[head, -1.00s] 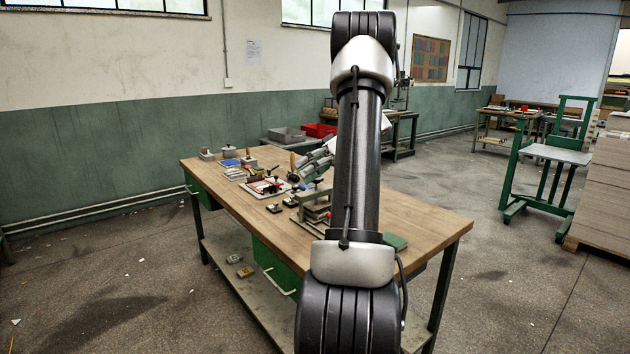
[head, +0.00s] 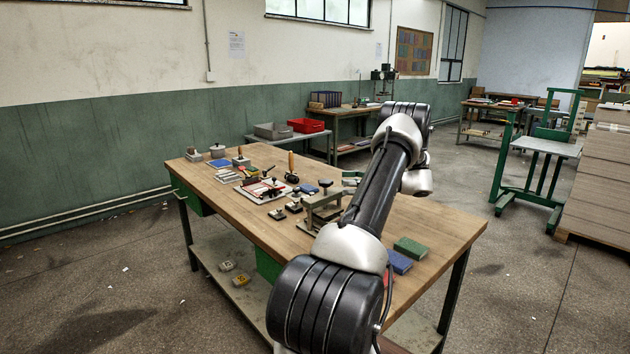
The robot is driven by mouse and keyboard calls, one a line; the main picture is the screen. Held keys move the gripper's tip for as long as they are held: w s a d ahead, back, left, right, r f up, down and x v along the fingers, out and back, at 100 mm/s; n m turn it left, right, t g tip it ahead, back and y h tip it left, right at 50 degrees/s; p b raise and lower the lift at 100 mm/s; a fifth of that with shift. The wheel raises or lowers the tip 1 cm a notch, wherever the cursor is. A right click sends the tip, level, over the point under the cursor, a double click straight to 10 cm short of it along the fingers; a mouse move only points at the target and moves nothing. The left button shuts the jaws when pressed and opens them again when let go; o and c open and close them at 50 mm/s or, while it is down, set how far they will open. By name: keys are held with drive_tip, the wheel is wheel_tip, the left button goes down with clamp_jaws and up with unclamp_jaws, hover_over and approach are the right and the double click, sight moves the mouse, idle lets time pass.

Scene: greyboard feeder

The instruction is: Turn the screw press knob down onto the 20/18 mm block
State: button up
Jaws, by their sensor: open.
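The screw press (head: 322,210) is a grey frame on the bench, just left of my arm. Its small dark knob (head: 326,184) stands on top. Something low sits inside the frame, but it is too small to tell whether it is the 20/18 mm block or to read a marking. My gripper (head: 351,179) shows only in part, behind and to the right of the knob, with my arm link covering the rest. Its jaws are open and no held object shows. I cannot tell any contact with the knob.
The wooden bench (head: 420,222) carries a white-framed fixture (head: 262,190), small dark blocks (head: 293,207), a green block (head: 410,247) and a blue block (head: 399,262). The bench's right end is mostly clear.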

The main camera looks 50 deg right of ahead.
sight(325, 181)
drive_tip(key=x, duration=0.7)
drive_tip(key=shift+w+a, duration=0.2)
drive_tip(key=shift+w, duration=0.2)
drive_tip(key=shift+c, duration=0.4)
drive_tip(key=c, duration=1)
